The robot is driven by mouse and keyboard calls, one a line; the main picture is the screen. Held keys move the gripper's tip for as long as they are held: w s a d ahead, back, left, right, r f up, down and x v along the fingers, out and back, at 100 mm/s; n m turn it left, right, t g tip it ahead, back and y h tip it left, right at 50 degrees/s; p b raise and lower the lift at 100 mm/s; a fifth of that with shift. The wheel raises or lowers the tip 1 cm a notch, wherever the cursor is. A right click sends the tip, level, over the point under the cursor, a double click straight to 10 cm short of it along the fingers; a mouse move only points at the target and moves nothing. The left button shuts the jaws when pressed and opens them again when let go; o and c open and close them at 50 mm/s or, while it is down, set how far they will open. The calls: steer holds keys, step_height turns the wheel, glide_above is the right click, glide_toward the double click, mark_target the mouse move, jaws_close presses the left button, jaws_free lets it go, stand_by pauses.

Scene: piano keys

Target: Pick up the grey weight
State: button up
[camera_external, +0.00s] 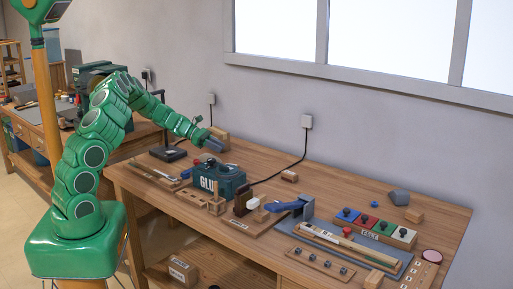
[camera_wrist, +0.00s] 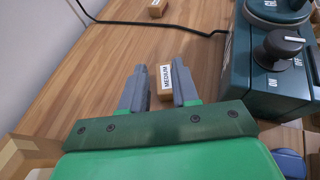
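A small grey faceted block (camera_external: 400,197), which looks like the grey weight, sits near the back right of the workbench in the external view. I cannot pick it out in the wrist view. My gripper (camera_external: 214,144) is above the back left part of the bench, well to the left of the grey block. In the wrist view my gripper (camera_wrist: 159,67) has its two grey fingers spread apart. A wooden block labelled "MEDIUM" (camera_wrist: 166,82) shows between and below the fingers; no grip on it is visible.
A dark teal glue machine (camera_external: 220,180) stands close by my gripper; it also fills the right of the wrist view (camera_wrist: 240,75). A black cable (camera_wrist: 150,24) crosses the bench behind. Coloured knob blocks (camera_external: 375,226) stand in front of the grey block.

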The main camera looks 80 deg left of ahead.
step_height(320, 180, up, 4)
steer(key=r, duration=0.1)
steer(key=w+d+f+m+g, duration=0.1)
steer(key=w+d+m+g, duration=0.5)
steer(key=w+d+m, duration=0.6)
steer(key=w+d+f+m+g, duration=0.1)
steer(key=w+d+m+g, duration=0.65)
steer(key=d, duration=0.75)
steer(key=w+d+m+y, duration=0.1)
steer(key=w+d+m, duration=0.1)
steer(key=d+m, duration=0.2)
steer(key=w+d+m+g+y, duration=0.1)
steer(key=d+m, duration=0.3)
steer(key=d, duration=0.4)
steer(key=w+d+m+g+y, duration=0.1)
steer(key=w+d+m, duration=0.2)
steer(key=d, duration=0.3)
steer(key=shift+w+d+r+m+y, duration=0.1)
steer(key=shift+w+d+m+y, duration=0.3)
steer(key=shift+m, duration=0.45)
steer(key=d+r+m+y, duration=0.1)
steer(key=d+m+y, duration=0.5)
steer(key=d, duration=1.3)
steer(key=m+h, duration=0.2)
glide_toward(297, 248)
steer(key=shift+x, duration=3.95)
steer(key=shift+c, duration=0.3)
